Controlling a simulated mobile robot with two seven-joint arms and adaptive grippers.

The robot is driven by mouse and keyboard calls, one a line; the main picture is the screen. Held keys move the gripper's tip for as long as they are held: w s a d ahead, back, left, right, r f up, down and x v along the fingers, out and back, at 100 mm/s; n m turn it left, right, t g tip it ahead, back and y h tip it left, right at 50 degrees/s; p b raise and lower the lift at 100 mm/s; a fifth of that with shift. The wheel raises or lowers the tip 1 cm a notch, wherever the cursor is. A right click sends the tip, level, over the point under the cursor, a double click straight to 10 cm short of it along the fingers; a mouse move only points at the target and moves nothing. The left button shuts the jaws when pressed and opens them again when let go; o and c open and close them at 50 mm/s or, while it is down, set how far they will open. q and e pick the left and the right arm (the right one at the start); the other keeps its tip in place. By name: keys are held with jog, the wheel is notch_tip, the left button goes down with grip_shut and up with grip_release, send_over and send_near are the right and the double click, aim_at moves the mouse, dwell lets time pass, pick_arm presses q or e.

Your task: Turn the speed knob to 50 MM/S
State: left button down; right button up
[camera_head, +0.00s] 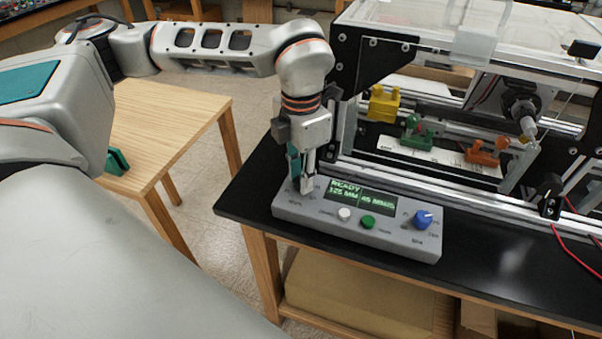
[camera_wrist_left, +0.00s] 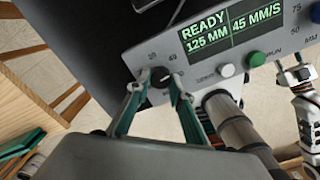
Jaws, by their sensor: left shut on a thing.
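The grey control box (camera_head: 380,229) lies on the black bench top. Its display (camera_wrist_left: 232,28) reads READY, 125 MM and 45 MM/S. The dark speed knob (camera_wrist_left: 160,78) is at the box's left end, with small numbers around it. My left gripper (camera_wrist_left: 161,80) is shut on this knob, one fingertip on each side. In the head view my left gripper (camera_head: 306,188) points down and hides the knob. A jointed grey part at the right edge of the left wrist view looks like my right gripper (camera_wrist_left: 291,77); its jaws are unclear.
A white button (camera_head: 344,214), a green button (camera_head: 367,222) and a blue knob (camera_head: 423,219) sit right of the left gripper. The extrusion frame (camera_head: 430,172) stands close behind the box, with yellow, green and orange clamps. A wooden table (camera_head: 165,120) is at the left.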

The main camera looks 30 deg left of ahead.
pick_arm(q)
jog(key=m, duration=0.3)
jog(key=shift+r+m, duration=0.1)
jog(key=shift+m, duration=0.2)
jog(key=shift+w+m+p, duration=0.1)
jog(key=shift+m+p, duration=0.4)
jog(key=shift+m, duration=1.4)
jog(key=c, duration=1.8)
grip_release()
notch_tip(320, 180, up, 12)
jog(key=shift+f, duration=0.1)
